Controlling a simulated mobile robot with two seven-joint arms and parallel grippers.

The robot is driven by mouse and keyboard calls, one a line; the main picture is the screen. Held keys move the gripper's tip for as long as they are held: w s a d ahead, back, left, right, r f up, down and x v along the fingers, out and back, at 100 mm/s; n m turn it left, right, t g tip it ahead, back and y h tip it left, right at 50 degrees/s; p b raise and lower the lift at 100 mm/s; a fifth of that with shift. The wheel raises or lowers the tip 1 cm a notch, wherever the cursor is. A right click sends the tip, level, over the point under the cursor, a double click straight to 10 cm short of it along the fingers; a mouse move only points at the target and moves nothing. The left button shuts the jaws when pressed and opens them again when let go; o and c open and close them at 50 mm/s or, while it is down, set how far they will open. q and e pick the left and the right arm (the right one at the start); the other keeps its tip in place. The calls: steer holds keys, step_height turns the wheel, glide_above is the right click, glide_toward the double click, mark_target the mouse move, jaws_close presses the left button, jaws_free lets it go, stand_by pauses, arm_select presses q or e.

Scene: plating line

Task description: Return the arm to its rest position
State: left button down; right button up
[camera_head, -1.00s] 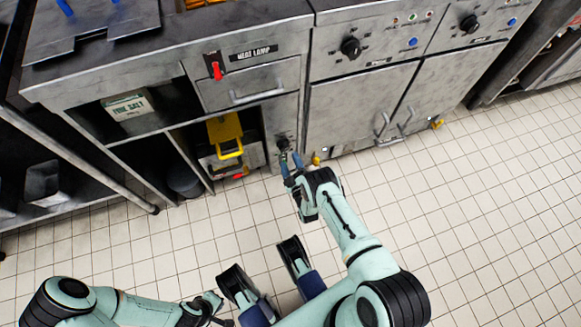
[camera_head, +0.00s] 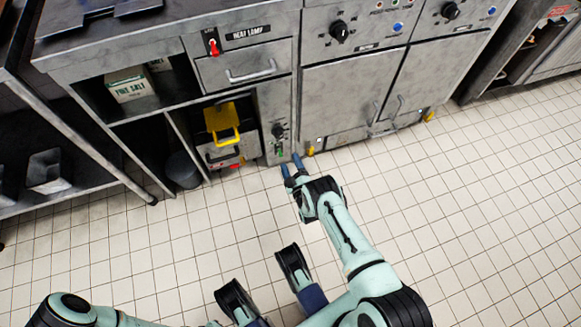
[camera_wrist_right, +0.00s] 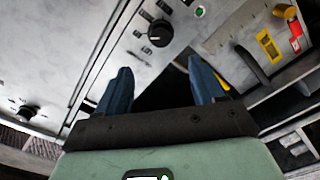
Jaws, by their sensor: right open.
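My right gripper (camera_head: 291,167) reaches up from the lower right in the head view, in front of the steel cabinet. Its two blue fingers are apart with nothing between them. In the right wrist view the open right gripper (camera_wrist_right: 163,88) points toward the cabinet front, with a black knob (camera_wrist_right: 160,33) beyond the fingers. My left arm (camera_head: 75,312) shows only in part at the bottom left of the head view, and its gripper cannot be made out.
The steel cabinet (camera_head: 352,90) stands ahead, with a small knob (camera_head: 278,131) near my right gripper. A yellow handle (camera_head: 222,122) sits in a bay left of it. A red switch (camera_head: 213,47) is above. The tiled floor (camera_head: 480,220) at right is clear.

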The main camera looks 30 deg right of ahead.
arm_select(q)
steer(key=shift+s+a, duration=0.15)
steer(key=shift+s, duration=0.15)
arm_select(e)
steer(key=shift+s, duration=0.35)
